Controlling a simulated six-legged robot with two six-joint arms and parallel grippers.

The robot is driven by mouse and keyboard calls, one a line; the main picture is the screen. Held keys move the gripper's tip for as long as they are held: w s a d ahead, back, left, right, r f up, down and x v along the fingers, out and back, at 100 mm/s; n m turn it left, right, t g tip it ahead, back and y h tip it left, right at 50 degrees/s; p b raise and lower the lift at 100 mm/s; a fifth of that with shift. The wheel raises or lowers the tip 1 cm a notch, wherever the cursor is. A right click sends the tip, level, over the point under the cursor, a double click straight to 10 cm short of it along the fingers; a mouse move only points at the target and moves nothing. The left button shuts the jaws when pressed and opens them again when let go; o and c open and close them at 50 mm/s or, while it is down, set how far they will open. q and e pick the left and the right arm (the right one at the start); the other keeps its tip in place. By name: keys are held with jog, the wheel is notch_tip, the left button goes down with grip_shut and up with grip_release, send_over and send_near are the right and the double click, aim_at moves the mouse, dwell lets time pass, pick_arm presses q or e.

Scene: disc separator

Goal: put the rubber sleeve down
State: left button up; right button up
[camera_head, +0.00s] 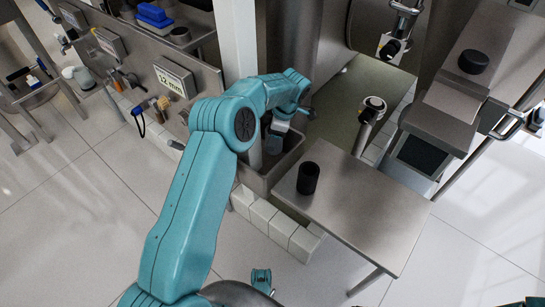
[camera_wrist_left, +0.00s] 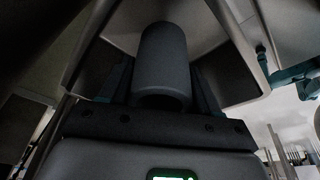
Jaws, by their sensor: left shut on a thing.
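The rubber sleeve (camera_wrist_left: 163,62) is a dark grey cylinder standing between the fingers of my left gripper in the left wrist view. My left gripper (camera_wrist_left: 162,100) is shut on it. In the head view my left gripper (camera_head: 272,138) is by the steel bin, behind my arm's bend. There its fingertips and the held sleeve are largely hidden, and I cannot tell how far the sleeve is from any surface.
A steel table (camera_head: 375,215) carries a black cylinder (camera_head: 308,178) near its left corner, apart from my gripper. A steel bin (camera_head: 257,180) adjoins the table. A black puck (camera_head: 473,61) sits on the machine ledge at right. The table's middle and front are clear.

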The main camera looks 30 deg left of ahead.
pick_arm(q)
notch_tip(320, 180, down, 4)
jog(key=shift+r+b, duration=0.2)
jog(key=shift+b, duration=0.15)
notch_tip(320, 180, down, 5)
jog(key=shift+r+b, duration=0.1)
jog(key=shift+b, duration=0.75)
jog(key=shift+f, duration=0.2)
jog(key=o, duration=0.8)
jog(key=shift+f, duration=0.1)
jog(key=o, duration=0.4)
